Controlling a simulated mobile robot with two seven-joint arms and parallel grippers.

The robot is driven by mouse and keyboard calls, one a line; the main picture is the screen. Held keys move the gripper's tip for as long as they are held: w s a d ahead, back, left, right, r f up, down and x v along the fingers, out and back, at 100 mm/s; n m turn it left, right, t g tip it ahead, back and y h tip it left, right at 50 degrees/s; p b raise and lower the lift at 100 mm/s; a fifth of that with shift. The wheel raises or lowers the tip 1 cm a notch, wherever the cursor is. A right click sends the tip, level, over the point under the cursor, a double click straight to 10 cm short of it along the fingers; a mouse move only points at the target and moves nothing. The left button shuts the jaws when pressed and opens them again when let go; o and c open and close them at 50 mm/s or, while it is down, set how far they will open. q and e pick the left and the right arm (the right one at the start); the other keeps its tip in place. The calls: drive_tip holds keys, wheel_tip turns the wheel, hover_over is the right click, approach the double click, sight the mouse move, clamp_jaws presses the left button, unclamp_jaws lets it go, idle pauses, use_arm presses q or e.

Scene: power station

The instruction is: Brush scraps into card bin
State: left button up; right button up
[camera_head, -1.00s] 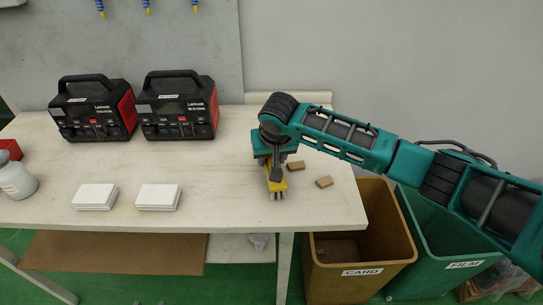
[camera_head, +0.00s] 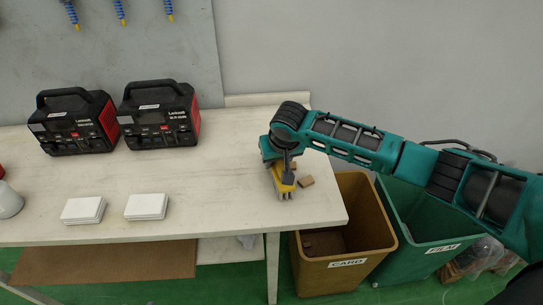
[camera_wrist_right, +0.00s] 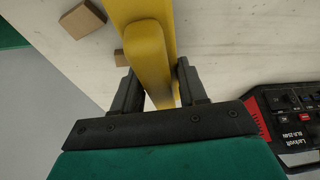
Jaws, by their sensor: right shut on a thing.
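My right gripper (camera_head: 281,166) is shut on the yellow brush (camera_head: 285,186), whose bristles point down at the tabletop near its right end. In the right wrist view, the brush's yellow handle (camera_wrist_right: 148,60) sits between the two dark fingers (camera_wrist_right: 155,88). One brown scrap (camera_head: 306,181) lies just right of the brush; another (camera_head: 293,165) shows partly behind the gripper. Two scraps also show in the right wrist view, one apart (camera_wrist_right: 83,19) and one beside the brush (camera_wrist_right: 121,58). The brown card bin (camera_head: 318,276), labelled CARD, stands below the table's right edge with brown pieces inside. My left gripper is not visible.
A green bin (camera_head: 405,262) labelled FILM stands right of the card bin. Two black-and-red power stations (camera_head: 75,125) (camera_head: 160,117) stand at the table's back left. Two white stacks (camera_head: 83,209) (camera_head: 147,206) lie near its front edge. The tabletop (camera_head: 215,185) between is clear.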

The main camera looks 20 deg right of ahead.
drive_tip(key=d, duration=0.1)
drive_tip(key=d+p, duration=0.1)
drive_tip(key=shift+s+d+r, duration=0.15)
drive_tip(key=shift+s+d, duration=0.15)
drive_tip(key=shift+s, duration=0.1)
drive_tip(key=shift+s+d+p, duration=0.25)
drive_tip(key=shift+d+p, duration=0.3)
drive_tip(key=shift+d, duration=0.4)
drive_tip(key=shift+s+d+p, duration=0.25)
drive_tip(key=shift+d+p, duration=0.3)
drive_tip(key=shift+d, duration=0.35)
drive_tip(key=d, duration=0.2)
drive_tip(key=shift+s+d, duration=0.3)
drive_tip(key=shift+s, duration=0.05)
drive_tip(key=s+d, duration=0.2)
drive_tip(key=d, duration=0.5)
wheel_tip(320, 180, up, 7)
idle(0.6)
